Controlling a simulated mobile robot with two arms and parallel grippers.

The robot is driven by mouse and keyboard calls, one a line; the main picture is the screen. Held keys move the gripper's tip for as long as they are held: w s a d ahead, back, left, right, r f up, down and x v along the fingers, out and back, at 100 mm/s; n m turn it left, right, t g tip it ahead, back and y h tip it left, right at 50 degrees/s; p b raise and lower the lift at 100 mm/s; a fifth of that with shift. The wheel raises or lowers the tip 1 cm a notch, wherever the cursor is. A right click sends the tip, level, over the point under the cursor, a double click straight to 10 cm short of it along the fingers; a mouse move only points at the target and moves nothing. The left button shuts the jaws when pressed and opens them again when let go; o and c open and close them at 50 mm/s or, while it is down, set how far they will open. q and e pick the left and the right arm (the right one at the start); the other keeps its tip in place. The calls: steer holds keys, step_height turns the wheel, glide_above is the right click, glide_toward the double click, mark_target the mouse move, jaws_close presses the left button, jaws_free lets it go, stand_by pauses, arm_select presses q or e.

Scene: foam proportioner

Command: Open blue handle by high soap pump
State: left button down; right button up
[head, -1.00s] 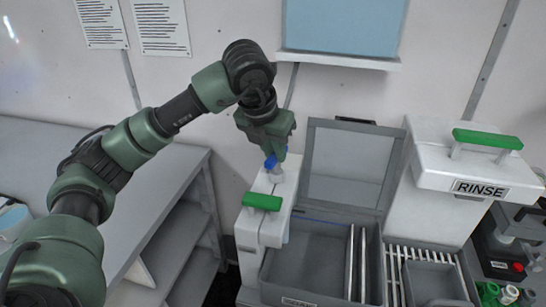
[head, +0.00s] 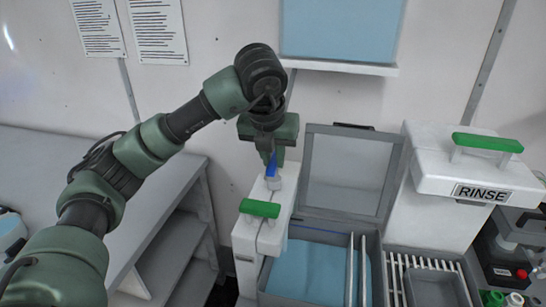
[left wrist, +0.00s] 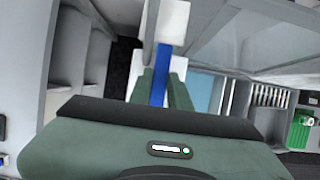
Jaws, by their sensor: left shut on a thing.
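The blue handle (head: 271,166) sits on top of the narrow white soap pump unit (head: 283,205), left of the basin. My left gripper (head: 270,152) comes down from above and is shut on the blue handle. In the left wrist view the blue handle (left wrist: 160,75) runs lengthwise between the two green fingers. The gripper hides part of the handle in the head view. A green grip (head: 260,208) is on the front of the same unit. My right gripper is not in view.
A grey basin (head: 373,262) with a raised lid (head: 347,172) holds light blue liquid. A tall white RINSE unit (head: 440,190) with a green handle (head: 487,142) stands to the right. A grey bench (head: 120,165) is at left. A shelf (head: 340,67) hangs above.

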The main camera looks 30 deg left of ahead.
arm_select(q)
steer(key=c, duration=1.3)
jaws_free()
steer(key=v, duration=0.8)
steer(key=shift+f, duration=0.1)
